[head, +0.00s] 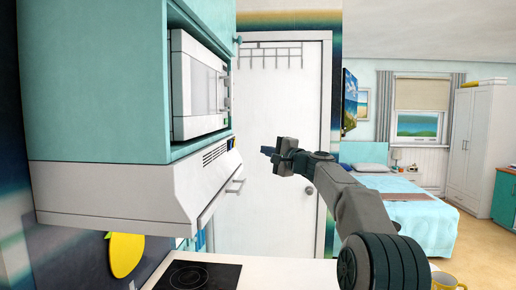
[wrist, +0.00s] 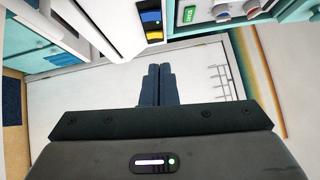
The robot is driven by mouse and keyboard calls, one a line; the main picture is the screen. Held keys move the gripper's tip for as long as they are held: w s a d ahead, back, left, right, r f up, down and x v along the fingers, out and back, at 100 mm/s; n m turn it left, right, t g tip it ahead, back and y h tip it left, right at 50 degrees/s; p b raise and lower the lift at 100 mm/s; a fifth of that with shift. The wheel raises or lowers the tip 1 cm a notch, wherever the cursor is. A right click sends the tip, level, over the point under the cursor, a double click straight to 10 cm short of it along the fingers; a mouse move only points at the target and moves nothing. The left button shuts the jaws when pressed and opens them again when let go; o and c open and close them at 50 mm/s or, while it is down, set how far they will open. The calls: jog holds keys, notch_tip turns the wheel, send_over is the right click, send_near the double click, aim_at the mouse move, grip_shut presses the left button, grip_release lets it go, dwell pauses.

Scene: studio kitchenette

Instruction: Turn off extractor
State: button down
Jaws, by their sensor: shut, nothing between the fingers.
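The extractor (head: 120,195) is a white hood under the teal wall cabinet, on the left in the head view. In the wrist view, a blue button (wrist: 150,17) and a yellow button (wrist: 154,36) show at the top centre on a dark panel. My gripper (head: 265,150) is shut and empty, to the right of the hood's front and apart from it. Its fingers (wrist: 159,68) point towards the button panel in the wrist view, below the yellow button.
A white microwave (head: 197,88) sits in the cabinet above the hood; its green display (wrist: 190,14) shows in the wrist view. A black hob (head: 200,275) lies below. A white door (head: 283,110) stands behind my gripper. A bed (head: 410,215) is at right.

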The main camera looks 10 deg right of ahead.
aim_at(231, 145)
jog(key=w+a+p, duration=0.7)
jog(key=w, duration=0.2)
jog(key=shift+a+r, duration=0.35)
jog(key=shift+r, duration=0.1)
jog(key=shift+a, duration=0.1)
